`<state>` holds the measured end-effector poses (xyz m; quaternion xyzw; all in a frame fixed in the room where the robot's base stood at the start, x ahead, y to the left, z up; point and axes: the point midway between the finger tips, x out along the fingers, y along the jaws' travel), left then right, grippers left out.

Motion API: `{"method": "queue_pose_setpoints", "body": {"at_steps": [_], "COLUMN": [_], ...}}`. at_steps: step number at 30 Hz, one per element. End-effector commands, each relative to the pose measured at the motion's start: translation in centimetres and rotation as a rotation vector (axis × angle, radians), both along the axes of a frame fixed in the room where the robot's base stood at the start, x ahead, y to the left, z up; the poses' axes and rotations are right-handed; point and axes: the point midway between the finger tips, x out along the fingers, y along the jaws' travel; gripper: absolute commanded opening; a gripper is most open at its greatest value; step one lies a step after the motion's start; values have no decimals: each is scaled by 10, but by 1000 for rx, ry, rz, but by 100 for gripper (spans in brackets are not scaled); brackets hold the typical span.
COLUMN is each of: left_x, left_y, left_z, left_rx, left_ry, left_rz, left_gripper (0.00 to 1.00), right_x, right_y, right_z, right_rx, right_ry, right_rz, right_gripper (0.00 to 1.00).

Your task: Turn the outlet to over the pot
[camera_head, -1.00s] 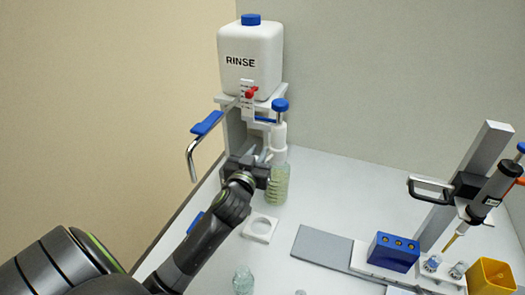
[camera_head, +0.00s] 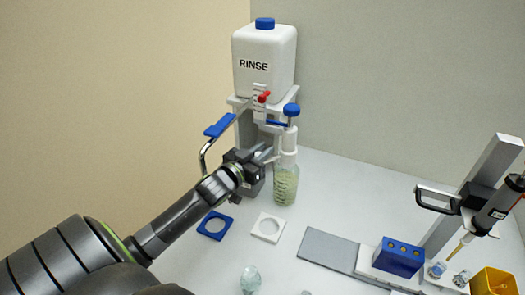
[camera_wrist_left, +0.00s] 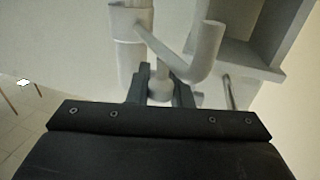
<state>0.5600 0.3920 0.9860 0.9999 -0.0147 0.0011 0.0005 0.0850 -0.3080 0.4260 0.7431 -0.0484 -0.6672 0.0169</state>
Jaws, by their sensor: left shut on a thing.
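A dispenser with a blue cap (camera_head: 291,110) and white body stands on a ribbed clear bottle (camera_head: 286,183) with pale green contents. My left gripper (camera_head: 264,155) is beside it, just left of the white body and in front of the grey stand. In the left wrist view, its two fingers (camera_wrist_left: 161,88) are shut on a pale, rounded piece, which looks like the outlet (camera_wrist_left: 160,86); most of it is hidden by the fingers. A small clear glass pot (camera_head: 250,280) stands near the front edge of the view, apart from the gripper. My right gripper is out of view.
A white RINSE tank (camera_head: 263,65) with a red tap sits above on the stand. A bent metal pipe with a blue handle (camera_head: 220,125) juts left.

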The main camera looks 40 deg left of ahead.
Motion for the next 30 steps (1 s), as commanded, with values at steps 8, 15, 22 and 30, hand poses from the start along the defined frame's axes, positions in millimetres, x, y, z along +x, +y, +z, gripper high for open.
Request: {"method": "queue_pose_setpoints", "body": {"at_steps": [8,15,22,30], "left_x": [1,0,0,1], "left_y": [0,0,0,0], "left_z": [1,1,0,9], "left_rx": [0,0,0,3], "left_ry": [-2,-2,-1,-2], "left_rz": [-6,-5,-5,-6], "left_gripper": [0,25,41,41], "right_x": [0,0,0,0], "right_y": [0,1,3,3], "right_z": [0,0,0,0], "right_rx": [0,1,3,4], "right_ry": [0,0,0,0], "right_rz": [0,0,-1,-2], "right_gripper": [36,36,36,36]}}
